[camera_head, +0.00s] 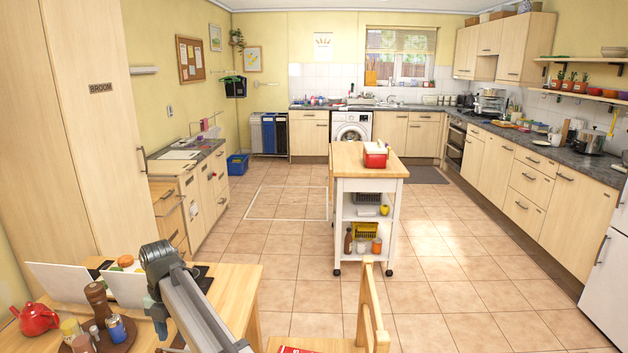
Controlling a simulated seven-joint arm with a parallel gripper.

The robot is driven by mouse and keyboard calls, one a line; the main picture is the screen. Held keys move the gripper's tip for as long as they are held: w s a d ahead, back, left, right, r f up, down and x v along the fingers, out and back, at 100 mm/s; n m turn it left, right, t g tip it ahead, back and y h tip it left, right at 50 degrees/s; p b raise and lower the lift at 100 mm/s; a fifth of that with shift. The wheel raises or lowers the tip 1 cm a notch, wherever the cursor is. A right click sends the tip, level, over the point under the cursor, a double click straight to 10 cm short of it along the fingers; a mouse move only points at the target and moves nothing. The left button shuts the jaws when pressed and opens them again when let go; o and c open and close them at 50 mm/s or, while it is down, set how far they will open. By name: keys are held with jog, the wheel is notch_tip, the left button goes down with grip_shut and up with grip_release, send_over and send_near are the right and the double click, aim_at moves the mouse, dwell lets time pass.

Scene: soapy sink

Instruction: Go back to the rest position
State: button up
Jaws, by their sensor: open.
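My arm rises from the bottom edge at the lower left of the head view, in front of the wooden table. Its dark grey end bends downward, and my gripper (158,322) hangs low over the table, close to the tray of jars. It is open and I see nothing held in it. The fingers are small here and partly hidden by my own arm.
The wooden table (236,283) holds a red teapot (36,319), a pepper mill (98,299), jars and white panels. A wooden chair (372,315) stands right of it. A white trolley (345,240) stands mid-floor. Tiled floor lies clear around it.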

jog(key=s+d+f+m+g, duration=0.1)
jog(key=s+d+f+m, duration=0.2)
jog(key=d+f+m, duration=1.05)
jog(key=s+d+f+m+g, duration=0.2)
jog(key=s+d+f+m, duration=0.25)
jog(key=d+f, duration=1.65)
jog(key=s+d+f+m, duration=0.5)
jog(key=s+d+m, duration=0.1)
jog(key=s, duration=0.2)
jog(key=s+d+f+m+g, duration=0.1)
jog(key=s+d+f+m, duration=0.4)
jog(key=s+d+m, duration=0.1)
jog(key=s+d+f+m+g, duration=0.1)
jog(key=s+d+f+m, duration=0.3)
jog(key=s, duration=0.7)
jog(key=d+m, duration=0.2)
jog(key=d, duration=0.1)
jog(key=shift+d+f+y, duration=0.15)
jog(key=shift+f+y, duration=0.15)
jog(key=shift+f, duration=0.1)
